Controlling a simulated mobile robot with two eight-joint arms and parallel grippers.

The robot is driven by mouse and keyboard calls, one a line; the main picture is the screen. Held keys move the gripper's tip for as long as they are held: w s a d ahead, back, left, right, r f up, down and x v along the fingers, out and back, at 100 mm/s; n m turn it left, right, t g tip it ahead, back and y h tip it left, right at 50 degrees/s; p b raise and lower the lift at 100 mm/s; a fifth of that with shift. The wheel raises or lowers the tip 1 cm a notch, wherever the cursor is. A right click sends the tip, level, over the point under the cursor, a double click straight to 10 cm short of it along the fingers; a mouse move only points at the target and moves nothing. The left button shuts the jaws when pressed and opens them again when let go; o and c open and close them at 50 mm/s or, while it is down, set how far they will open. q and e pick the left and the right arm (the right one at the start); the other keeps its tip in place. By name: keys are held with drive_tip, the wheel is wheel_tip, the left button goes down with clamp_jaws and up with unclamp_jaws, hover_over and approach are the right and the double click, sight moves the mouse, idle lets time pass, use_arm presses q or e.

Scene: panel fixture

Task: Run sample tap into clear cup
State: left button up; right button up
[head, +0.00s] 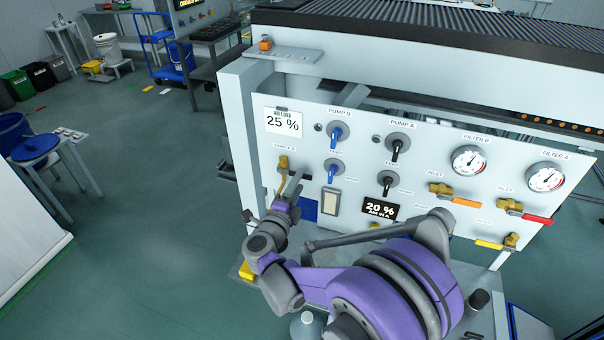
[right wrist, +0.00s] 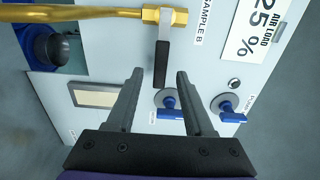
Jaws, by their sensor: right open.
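The sample B tap (right wrist: 164,15) is a brass valve with a thin brass pipe running left in the right wrist view and a dark lever (right wrist: 161,63). In the head view its brass body (head: 283,162) shows on the panel above my right gripper (head: 293,187). My right gripper (right wrist: 160,76) is open, its two fingers apart and pointing at the panel. The lever's end lies between the fingertips in the picture; no contact shows. I cannot make out a clear cup for certain. My left gripper is not in view.
The white panel (head: 270,150) carries blue-handled valves (head: 335,135), black-handled valves, and gauges (head: 468,160). A blue patch (head: 308,209) lies below the tap, partly behind my arm. A pale bottle-like thing (head: 306,326) is cut off at the bottom edge.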

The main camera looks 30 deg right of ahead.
drive_tip(key=shift+x, duration=2)
clamp_jaws()
